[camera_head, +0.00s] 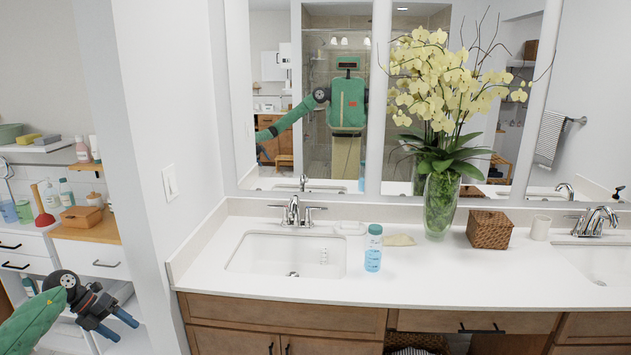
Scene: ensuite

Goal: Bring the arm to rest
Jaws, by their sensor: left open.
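My left arm comes in green at the lower left corner. Its left gripper (122,327) is dark with two blue-grey fingers that stand apart, open and empty. It hangs in the air left of the vanity, in front of the white shelf unit, and touches nothing that I can see. My right arm and gripper do not show directly. The mirror (270,105) reflects my green body with one arm stretched out to the left.
The white counter (455,285) holds a basin (285,255), a blue bottle (373,250), a flower vase (440,205), a woven box (489,230) and a cup (540,228). A wall (165,130) separates it from the cluttered shelves at left, with a wooden box (81,217) and plunger (44,217).

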